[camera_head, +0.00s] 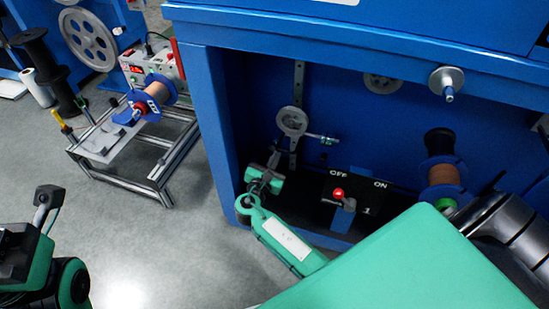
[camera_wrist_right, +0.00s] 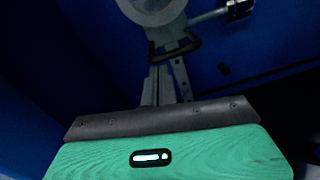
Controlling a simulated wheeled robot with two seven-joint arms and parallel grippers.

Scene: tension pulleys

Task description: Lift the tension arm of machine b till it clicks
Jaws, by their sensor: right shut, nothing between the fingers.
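The tension arm carries a grey pulley wheel (camera_head: 292,122) inside the blue machine's open bay, with a short rod (camera_head: 325,139) to its right. No letter naming the machine is readable. The wheel also shows at the top of the right wrist view (camera_wrist_right: 152,8), with the rod end (camera_wrist_right: 237,9) at its right and a dark bracket (camera_wrist_right: 176,48) below. My right gripper (camera_head: 279,163) is below the wheel. In the right wrist view its shut fingers (camera_wrist_right: 160,82) point up toward the bracket, empty. Contact cannot be told.
A black switch panel (camera_head: 360,184) marked OFF and ON, with a red-tipped lever (camera_head: 339,194), is right of my right gripper. A copper-coloured spool (camera_head: 443,176) stands farther right. The bay's blue left wall (camera_head: 222,150) is close. A winding stand (camera_head: 150,185) stands on the floor at left.

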